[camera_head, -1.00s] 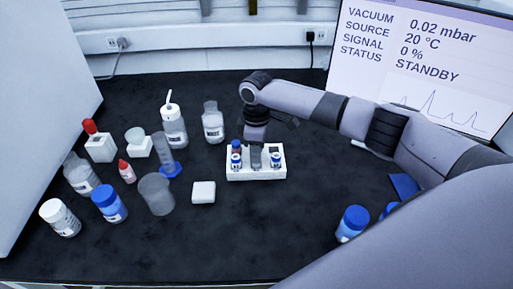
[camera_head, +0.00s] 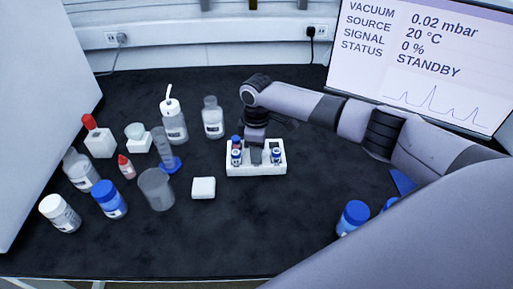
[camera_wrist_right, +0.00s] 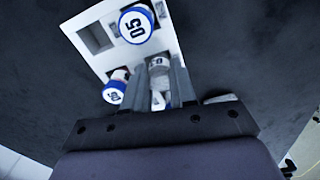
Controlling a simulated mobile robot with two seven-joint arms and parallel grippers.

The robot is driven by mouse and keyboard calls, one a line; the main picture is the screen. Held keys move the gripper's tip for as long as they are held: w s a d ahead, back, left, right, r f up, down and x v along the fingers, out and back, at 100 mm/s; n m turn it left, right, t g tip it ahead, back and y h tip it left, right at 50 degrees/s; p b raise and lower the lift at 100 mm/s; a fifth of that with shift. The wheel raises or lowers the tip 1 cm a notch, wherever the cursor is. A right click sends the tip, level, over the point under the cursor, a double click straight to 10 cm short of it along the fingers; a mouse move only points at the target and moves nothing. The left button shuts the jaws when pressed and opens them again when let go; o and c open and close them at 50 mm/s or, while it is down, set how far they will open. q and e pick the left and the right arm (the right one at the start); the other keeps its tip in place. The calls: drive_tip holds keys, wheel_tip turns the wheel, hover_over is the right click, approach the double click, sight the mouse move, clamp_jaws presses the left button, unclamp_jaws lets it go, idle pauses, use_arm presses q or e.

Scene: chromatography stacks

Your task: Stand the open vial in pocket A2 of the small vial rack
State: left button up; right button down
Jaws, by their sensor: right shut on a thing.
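The small white vial rack (camera_head: 258,171) stands in the middle of the dark bench; it also shows in the right wrist view (camera_wrist_right: 72,27). My right gripper (camera_head: 256,156) is over the rack, pointing down, with its fingers between two blue-capped vials. In the right wrist view the fingers (camera_wrist_right: 160,82) are shut on a clear, capless vial (camera_wrist_right: 159,66). I cannot tell whether its base is in a pocket. A blue-capped vial marked 05 (camera_wrist_right: 137,25) and another blue-capped vial (camera_wrist_right: 115,90) stand in the rack close by. One square pocket (camera_wrist_right: 95,38) is empty. My left gripper is out of view.
Several bottles, a beaker (camera_head: 156,189) and a cylinder (camera_head: 166,150) stand left of the rack. A small white block (camera_head: 203,188) lies at its front left. Blue-capped bottles (camera_head: 352,217) are at right under my right arm. Bench in front of the rack is clear.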

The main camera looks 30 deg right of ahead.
drive_tip(key=shift+c, duration=2.2)
unclamp_jaws()
wheel_tip(320, 180, up, 3)
drive_tip(key=p, duration=0.3)
drive_tip(key=shift+f, duration=0.15)
drive_tip(key=shift+r, duration=2.1)
